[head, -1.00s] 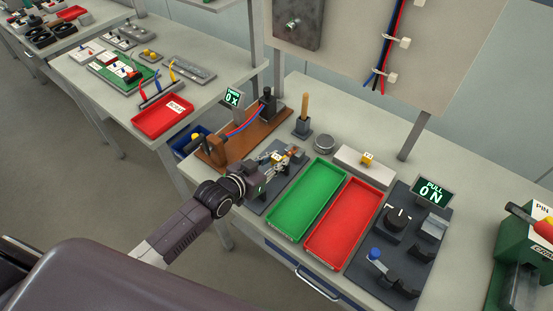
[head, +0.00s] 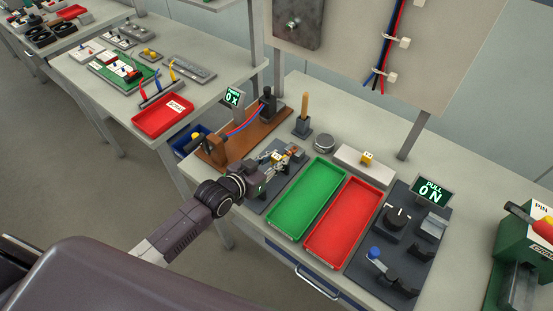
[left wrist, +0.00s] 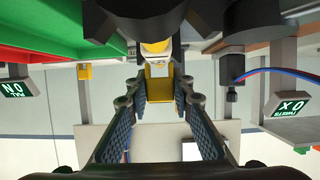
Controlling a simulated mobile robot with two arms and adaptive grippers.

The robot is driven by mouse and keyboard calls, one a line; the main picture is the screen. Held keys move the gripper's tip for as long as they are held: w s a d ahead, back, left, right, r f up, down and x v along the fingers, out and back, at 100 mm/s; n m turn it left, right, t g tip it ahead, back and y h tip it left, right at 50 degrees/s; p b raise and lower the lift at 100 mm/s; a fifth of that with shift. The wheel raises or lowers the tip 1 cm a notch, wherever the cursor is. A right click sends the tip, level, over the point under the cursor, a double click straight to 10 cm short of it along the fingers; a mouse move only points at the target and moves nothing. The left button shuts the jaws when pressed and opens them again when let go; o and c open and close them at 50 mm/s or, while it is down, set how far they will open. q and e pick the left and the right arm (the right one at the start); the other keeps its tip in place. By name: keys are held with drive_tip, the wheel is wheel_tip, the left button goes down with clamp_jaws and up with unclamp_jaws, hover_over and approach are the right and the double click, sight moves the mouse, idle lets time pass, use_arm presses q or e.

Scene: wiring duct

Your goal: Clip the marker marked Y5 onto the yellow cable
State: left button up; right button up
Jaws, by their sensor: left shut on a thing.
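My left gripper (head: 279,164) is over the dark grey fixture plate at the front left of the bench. In the left wrist view its two fingers (left wrist: 157,92) are closed on a small yellow marker (left wrist: 158,84). A round yellow end (left wrist: 156,46), perhaps the yellow cable, shows just beyond the marker. I cannot tell whether the two touch. The lettering on both is too small to read. My right gripper is not in view.
A green tray (head: 326,168) and a red tray (head: 368,186) lie right of the gripper. A wooden board (head: 250,140) with red and blue wires and a display (head: 233,97) stands behind left. A pull tester (head: 395,220) is at right.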

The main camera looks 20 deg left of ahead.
use_arm(q)
drive_tip(key=shift+f+b, duration=0.35)
drive_tip(key=shift+f, duration=0.15)
drive_tip(key=o, duration=0.8)
drive_tip(key=shift+s+f, duration=0.1)
drive_tip(key=shift+s, duration=0.05)
drive_tip(key=shift+f, duration=0.2)
drive_tip(key=shift+s+a, duration=0.1)
drive_tip(key=shift+s, duration=0.15)
drive_tip(key=v, duration=0.5)
drive_tip(key=r+v, duration=0.1)
drive_tip(key=v, duration=0.5)
drive_tip(key=shift+r, duration=0.1)
